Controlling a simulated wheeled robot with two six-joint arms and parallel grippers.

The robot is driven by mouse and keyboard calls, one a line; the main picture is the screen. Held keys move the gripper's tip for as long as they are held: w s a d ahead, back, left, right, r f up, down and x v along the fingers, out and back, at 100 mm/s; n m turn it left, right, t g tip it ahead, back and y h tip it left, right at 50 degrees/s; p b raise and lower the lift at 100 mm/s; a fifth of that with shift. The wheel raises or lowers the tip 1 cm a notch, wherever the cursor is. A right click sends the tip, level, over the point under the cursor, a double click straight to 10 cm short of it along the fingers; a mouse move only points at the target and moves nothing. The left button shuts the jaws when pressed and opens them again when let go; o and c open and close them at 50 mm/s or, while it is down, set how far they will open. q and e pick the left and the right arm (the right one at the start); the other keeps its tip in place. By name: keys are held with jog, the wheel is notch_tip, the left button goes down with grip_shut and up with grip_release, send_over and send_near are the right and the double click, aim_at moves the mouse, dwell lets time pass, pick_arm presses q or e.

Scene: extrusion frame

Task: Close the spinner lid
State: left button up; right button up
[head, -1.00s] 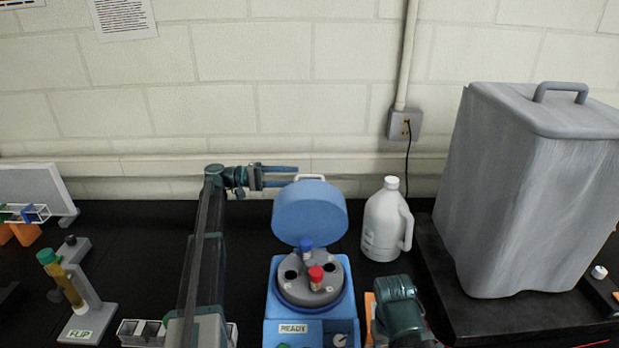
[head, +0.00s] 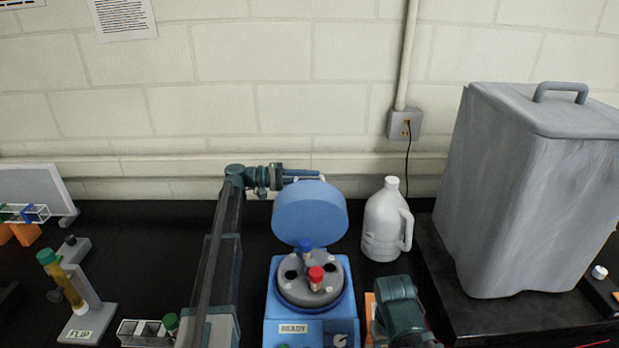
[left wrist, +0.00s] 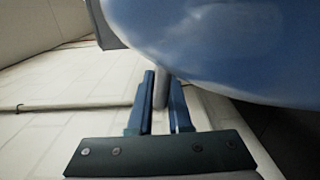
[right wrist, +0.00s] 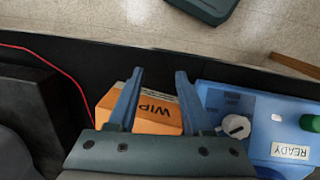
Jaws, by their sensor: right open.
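The spinner (head: 310,327) is blue, with a READY label on its front. Its blue lid (head: 310,212) stands raised at the back, above the grey rotor (head: 330,290), which holds a blue-capped tube (head: 306,246) and a red-capped tube (head: 316,274). My left gripper (head: 318,175) is behind the lid's top edge. In the left wrist view its fingers (left wrist: 161,100) close on the grey lid handle (left wrist: 160,92) beside the lid's blue underside or face (left wrist: 230,45). My right gripper (right wrist: 158,95) is open and empty, over the bench right of the spinner.
An orange WIP-marked box (right wrist: 160,118) lies below my right fingers. A white jug (head: 384,225) stands right of the lid, and a large grey bin (head: 530,190) further right. A FLIP stand (head: 85,310) and a small rack (head: 140,333) are at left.

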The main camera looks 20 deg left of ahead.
pick_arm(q)
grip_shut()
dwell(1.0)
